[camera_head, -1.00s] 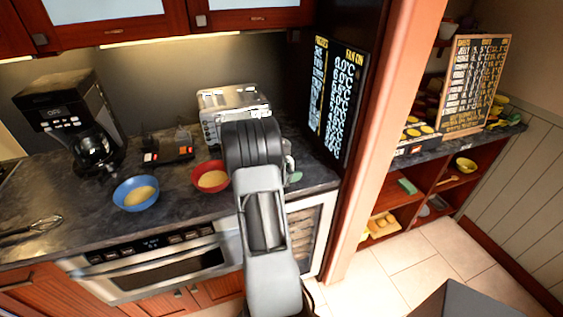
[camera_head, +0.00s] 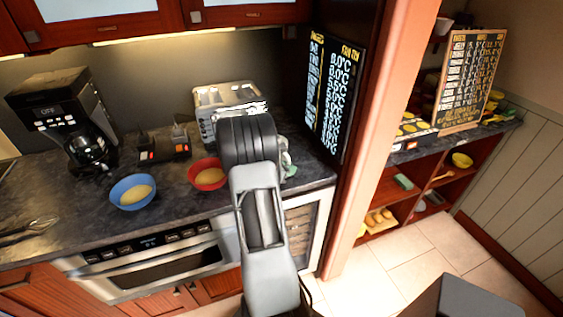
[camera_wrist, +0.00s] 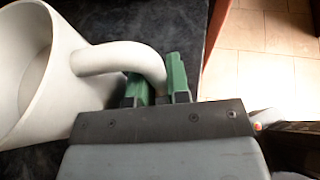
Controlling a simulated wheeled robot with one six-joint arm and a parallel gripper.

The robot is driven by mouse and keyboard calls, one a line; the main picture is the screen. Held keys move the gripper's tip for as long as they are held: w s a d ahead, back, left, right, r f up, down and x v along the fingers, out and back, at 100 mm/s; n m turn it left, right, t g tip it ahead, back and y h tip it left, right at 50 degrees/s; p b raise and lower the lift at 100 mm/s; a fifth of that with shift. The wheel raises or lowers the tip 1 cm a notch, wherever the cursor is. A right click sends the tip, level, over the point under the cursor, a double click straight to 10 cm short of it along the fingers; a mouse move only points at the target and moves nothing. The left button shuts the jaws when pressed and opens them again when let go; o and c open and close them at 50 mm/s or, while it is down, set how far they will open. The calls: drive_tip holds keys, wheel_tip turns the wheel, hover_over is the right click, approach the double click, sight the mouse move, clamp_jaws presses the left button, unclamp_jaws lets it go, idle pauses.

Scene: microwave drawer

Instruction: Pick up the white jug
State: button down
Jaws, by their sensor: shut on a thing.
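The white jug (camera_wrist: 52,88) fills the left of the wrist view, with its wide opening facing left and its handle (camera_wrist: 118,57) reaching right. My gripper (camera_wrist: 160,80) has its green fingers on either side of the handle's right end and is shut on it. The dark counter shows behind the jug. In the head view my arm covers most of the jug and the gripper; only a small pale and green patch (camera_head: 287,160) shows right of the arm, too small to make out clearly.
A toaster (camera_head: 225,97) stands behind my arm. A red bowl (camera_head: 207,174) and a blue bowl (camera_head: 132,192) sit to its left on the counter (camera_head: 60,205), with a coffee maker (camera_head: 62,115) farther left. A dark board (camera_head: 335,95) and a salmon post (camera_head: 385,130) stand close on the right.

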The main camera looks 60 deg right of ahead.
sight(289, 159)
drive_tip(key=shift+r, duration=0.15)
drive_tip(key=shift+r, duration=0.3)
wheel_tip(289, 159, up, 2)
drive_tip(key=shift+r+b, duration=0.2)
drive_tip(key=shift+b, duration=0.35)
drive_tip(key=s+a+r+b, duration=0.1)
drive_tip(key=s+a+r, duration=0.5)
drive_tip(key=a+r, duration=0.3)
drive_tip(key=a, duration=0.3)
drive_tip(key=shift+a+r, duration=0.3)
drive_tip(key=shift+r, duration=0.05)
